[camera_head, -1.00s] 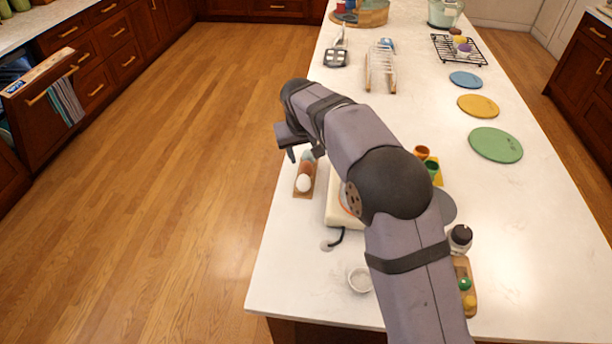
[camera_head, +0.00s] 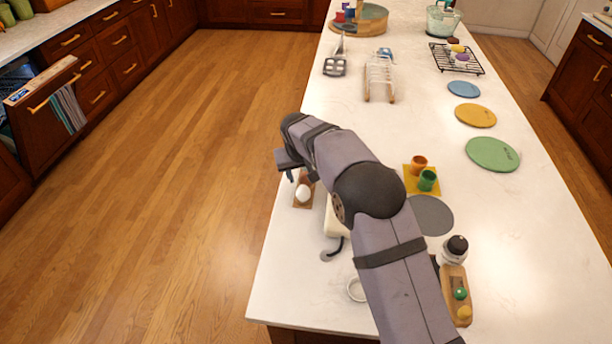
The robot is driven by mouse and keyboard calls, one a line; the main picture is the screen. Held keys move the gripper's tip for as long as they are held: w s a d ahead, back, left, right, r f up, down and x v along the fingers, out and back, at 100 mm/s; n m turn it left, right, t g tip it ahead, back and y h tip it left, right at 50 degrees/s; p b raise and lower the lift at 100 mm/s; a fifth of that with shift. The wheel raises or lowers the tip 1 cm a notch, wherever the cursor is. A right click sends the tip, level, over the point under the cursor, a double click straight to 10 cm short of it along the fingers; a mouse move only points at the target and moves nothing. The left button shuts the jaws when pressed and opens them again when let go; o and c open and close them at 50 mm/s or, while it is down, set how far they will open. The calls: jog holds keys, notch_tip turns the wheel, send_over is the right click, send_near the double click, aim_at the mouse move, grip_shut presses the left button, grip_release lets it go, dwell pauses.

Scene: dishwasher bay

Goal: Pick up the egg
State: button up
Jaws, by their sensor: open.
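A white egg (camera_head: 303,194) sits on a small brown wooden holder (camera_head: 302,204) near the left edge of the white counter. My gripper (camera_head: 297,178) is open and hangs just above and beyond the egg, its fingers pointing down. One finger shows at the left of the holder; the other is partly hidden. I cannot tell whether a finger touches the egg. A brown object in the holder, just beyond the egg, is partly hidden by my gripper.
My arm covers most of a cream appliance (camera_head: 335,222) right of the holder. A small white bowl (camera_head: 356,289) stands nearer. Orange (camera_head: 418,163) and green (camera_head: 428,180) cups stand on a yellow mat to the right. The counter's left edge is close to the holder.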

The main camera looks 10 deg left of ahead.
aim_at(305, 176)
jog(key=shift+x, duration=1.15)
jog(key=c, duration=0.7)
jog(key=shift+r, duration=0.1)
notch_tip(305, 176, up, 10)
jog(key=shift+f+b, duration=0.1)
jog(key=shift+b, duration=1.05)
jog(key=w+d+p, duration=0.3)
jog(key=d+p, duration=0.2)
jog(key=d, duration=0.6)
jog(key=w+d+p, duration=0.4)
jog(key=d+p, duration=0.1)
jog(key=d, duration=0.7)
jog(key=w+d+p, duration=0.4)
jog(key=d+p, duration=0.1)
jog(key=d, duration=0.6)
jog(key=shift+d+r, duration=0.2)
jog(key=shift+r, duration=0.05)
